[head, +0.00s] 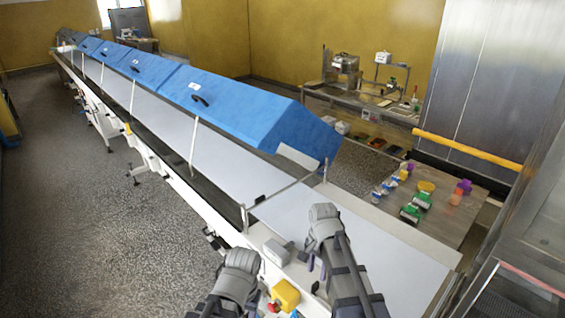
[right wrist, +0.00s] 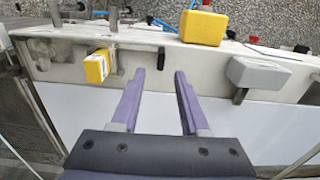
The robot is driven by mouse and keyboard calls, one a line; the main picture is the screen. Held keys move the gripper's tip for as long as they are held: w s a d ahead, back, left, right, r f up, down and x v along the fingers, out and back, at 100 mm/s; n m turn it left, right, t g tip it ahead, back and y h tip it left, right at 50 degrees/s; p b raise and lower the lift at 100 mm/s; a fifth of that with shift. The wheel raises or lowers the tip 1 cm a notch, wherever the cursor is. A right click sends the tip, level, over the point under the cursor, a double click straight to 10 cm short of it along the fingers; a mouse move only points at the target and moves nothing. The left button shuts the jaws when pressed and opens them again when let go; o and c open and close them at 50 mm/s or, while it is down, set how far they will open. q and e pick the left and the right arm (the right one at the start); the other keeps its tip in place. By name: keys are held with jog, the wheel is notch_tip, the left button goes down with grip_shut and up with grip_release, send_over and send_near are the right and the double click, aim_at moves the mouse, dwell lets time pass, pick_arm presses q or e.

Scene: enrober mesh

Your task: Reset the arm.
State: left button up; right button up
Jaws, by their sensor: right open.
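My right gripper (head: 316,264) shows its purple fingers low in the head view, beside the near end of the conveyor. In the right wrist view its two purple fingers (right wrist: 159,76) are apart with nothing between them. They point toward the conveyor's pale side rail (right wrist: 135,62). My right arm crosses in front of the conveyor's white belt (head: 375,240). My left arm shows at the bottom of the head view, but its gripper fingers are not visible.
A yellow box (head: 286,294) and a grey box (head: 276,252) sit on the rail near my arms. Blue covers (head: 235,105) stand over the long belt. A low table (head: 455,215) with colored items is at right. Open floor (head: 90,220) lies left.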

jog(key=s+a+f+n+h+b, duration=0.1)
jog(key=s+a+f+n+b, duration=0.6)
jog(key=s+a+n, duration=0.3)
jog(key=s+n, duration=0.3)
jog(key=n, duration=0.1)
jog(key=shift+s+a, duration=0.15)
jog(key=shift+s, duration=0.05)
jog(key=shift+o, duration=0.4)
